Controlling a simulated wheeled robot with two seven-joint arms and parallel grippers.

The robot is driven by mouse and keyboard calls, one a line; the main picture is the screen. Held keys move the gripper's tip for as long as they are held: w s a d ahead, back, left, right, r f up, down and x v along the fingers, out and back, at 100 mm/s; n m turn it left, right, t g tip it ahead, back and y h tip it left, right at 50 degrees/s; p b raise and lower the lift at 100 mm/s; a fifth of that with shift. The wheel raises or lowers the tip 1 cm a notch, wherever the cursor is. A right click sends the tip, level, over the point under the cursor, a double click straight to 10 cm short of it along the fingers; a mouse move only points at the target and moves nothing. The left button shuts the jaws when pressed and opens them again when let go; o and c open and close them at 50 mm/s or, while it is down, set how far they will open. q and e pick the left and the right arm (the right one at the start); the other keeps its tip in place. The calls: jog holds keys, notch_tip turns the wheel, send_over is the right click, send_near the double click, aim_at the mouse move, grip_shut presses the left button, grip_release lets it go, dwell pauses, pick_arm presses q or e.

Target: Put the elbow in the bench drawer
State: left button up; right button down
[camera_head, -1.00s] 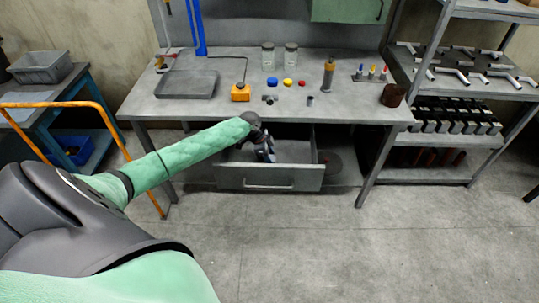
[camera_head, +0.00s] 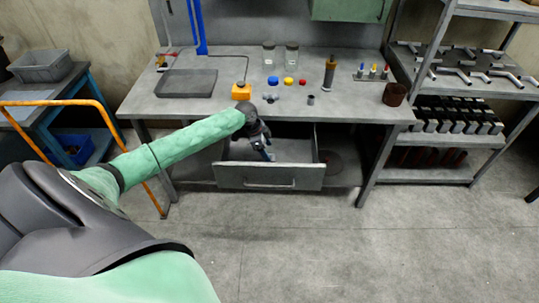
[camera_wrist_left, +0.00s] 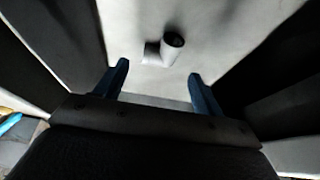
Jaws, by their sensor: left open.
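The bench drawer (camera_head: 290,178) is pulled open under the workbench. In the left wrist view, a small grey pipe elbow (camera_wrist_left: 167,46) lies on the pale drawer floor, its round dark opening facing up. My left gripper (camera_head: 268,153) reaches down into the drawer from the left. In the wrist view its two blue fingertips (camera_wrist_left: 158,72) are spread, with nothing between them. The elbow lies past the fingertips, apart from them. In the head view the elbow cannot be made out inside the drawer. My right gripper is not in view.
On the bench (camera_head: 220,112) stand a grey tray (camera_head: 187,83), an orange box (camera_head: 241,91), a small grey fitting (camera_head: 270,98), a short dark cylinder (camera_head: 311,99), coloured caps, jars (camera_head: 268,54) and a brown cup (camera_head: 394,94). A shelf rack (camera_head: 440,139) stands at right.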

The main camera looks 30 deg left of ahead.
pick_arm(q)
jog(key=b+v, duration=0.1)
jog(key=v, duration=0.7)
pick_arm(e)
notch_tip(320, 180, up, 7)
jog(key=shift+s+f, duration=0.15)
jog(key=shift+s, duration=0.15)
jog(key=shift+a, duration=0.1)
pick_arm(q)
jog(key=shift+r, duration=0.1)
